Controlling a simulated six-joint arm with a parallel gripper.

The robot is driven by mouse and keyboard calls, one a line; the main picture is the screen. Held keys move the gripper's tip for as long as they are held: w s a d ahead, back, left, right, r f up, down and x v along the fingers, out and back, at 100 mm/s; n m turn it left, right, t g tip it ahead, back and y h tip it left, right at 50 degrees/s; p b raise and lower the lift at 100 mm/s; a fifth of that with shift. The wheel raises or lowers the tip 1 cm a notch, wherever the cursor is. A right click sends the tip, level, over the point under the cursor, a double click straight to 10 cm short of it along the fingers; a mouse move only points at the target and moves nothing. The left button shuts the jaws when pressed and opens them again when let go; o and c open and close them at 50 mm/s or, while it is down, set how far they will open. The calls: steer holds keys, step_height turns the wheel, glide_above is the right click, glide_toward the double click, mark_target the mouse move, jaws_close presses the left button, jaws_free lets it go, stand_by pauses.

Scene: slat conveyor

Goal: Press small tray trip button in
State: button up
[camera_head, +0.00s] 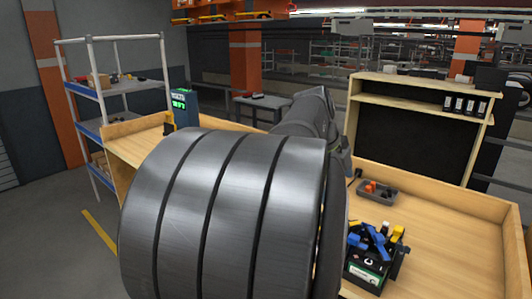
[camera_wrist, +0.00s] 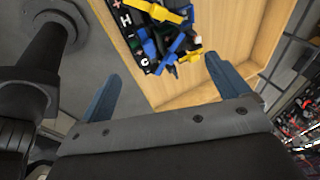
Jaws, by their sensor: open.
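A small grey tray (camera_head: 377,197) with orange-red and dark pieces in it lies on the wooden bench in the head view, right of my arm. I cannot make out a trip button in either view. My gripper (camera_wrist: 163,67) shows in the wrist view with its two blue-grey fingers wide apart and nothing between them. A black box (camera_wrist: 128,32) with white letters lies beyond the fingertips, apart from them. In the head view my large dark arm link covers the middle of the bench, and I cannot make out the gripper there.
The black box holds blue and yellow pieces (camera_head: 380,240). The wooden bench (camera_head: 450,225) has bare room on the right and a raised rim. A wooden shelf unit (camera_head: 420,88) with dark binders stands behind.

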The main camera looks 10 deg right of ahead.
steer(key=c, duration=1.1)
steer(key=shift+w+d+n, duration=0.1)
steer(key=shift+d+n, duration=0.4)
steer(key=c, duration=0.7)
steer(key=d+n, duration=0.4)
steer(key=n, duration=0.1)
steer(key=w+d+n+y, duration=0.1)
steer(key=d+n, duration=0.1)
jaws_close()
steer(key=d+n+t+y, duration=0.1)
steer(key=d+n, duration=0.7)
steer(key=n, duration=0.2)
steer(key=shift+s+d, duration=0.15)
steer(key=shift+d, duration=0.15)
steer(key=shift+r, duration=0.1)
